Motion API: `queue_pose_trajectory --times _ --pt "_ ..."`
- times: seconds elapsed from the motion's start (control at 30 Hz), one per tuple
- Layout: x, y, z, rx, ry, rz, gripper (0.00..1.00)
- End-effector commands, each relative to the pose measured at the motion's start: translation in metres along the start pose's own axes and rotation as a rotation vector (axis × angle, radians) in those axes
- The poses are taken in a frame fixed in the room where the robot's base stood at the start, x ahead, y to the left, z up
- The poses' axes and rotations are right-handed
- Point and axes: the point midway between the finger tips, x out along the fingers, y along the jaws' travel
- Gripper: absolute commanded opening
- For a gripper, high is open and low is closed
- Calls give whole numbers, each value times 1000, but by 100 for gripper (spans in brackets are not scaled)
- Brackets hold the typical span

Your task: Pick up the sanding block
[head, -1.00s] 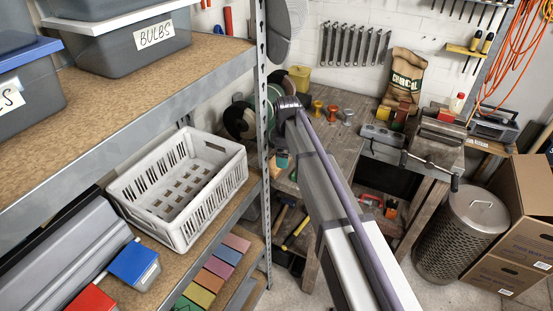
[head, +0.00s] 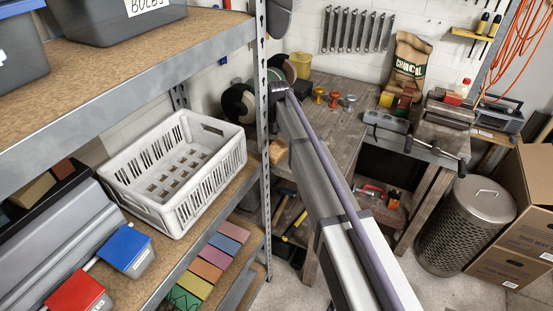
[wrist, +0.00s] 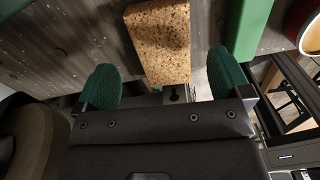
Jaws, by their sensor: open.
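The sanding block looks like the cork-brown speckled block (wrist: 160,42) at the top middle of the wrist view. A small tan patch that looks like the same block (head: 277,152) shows on the wooden workbench (head: 340,125), between the shelf post and my arm in the head view. My gripper (wrist: 163,70) is open, with one green-padded finger on each side of the block's near end. Gaps show between the block and both fingers. How far the fingers are above the bench is hard to tell. My arm hides the gripper in the head view.
A green block (wrist: 250,25) lies just right of the right finger, with a red-rimmed round thing (wrist: 307,30) beyond it. The bench grinder (head: 240,104) stands near my arm. The metal shelf post (head: 262,150) stands close on the left. A vise (head: 445,120) is at the bench's right.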

Motion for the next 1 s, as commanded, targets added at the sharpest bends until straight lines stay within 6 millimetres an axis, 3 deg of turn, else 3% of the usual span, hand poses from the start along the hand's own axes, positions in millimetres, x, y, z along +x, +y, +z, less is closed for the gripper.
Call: queue_pose_trajectory --times 0.13,0.37,0.63,1.0 --pt "9 -1 -1 0 0 0 96" --pt "52 -2 -4 1 0 0 96" --pt "49 -2 -4 1 0 0 95" --pt "49 -2 -3 1 0 0 59"
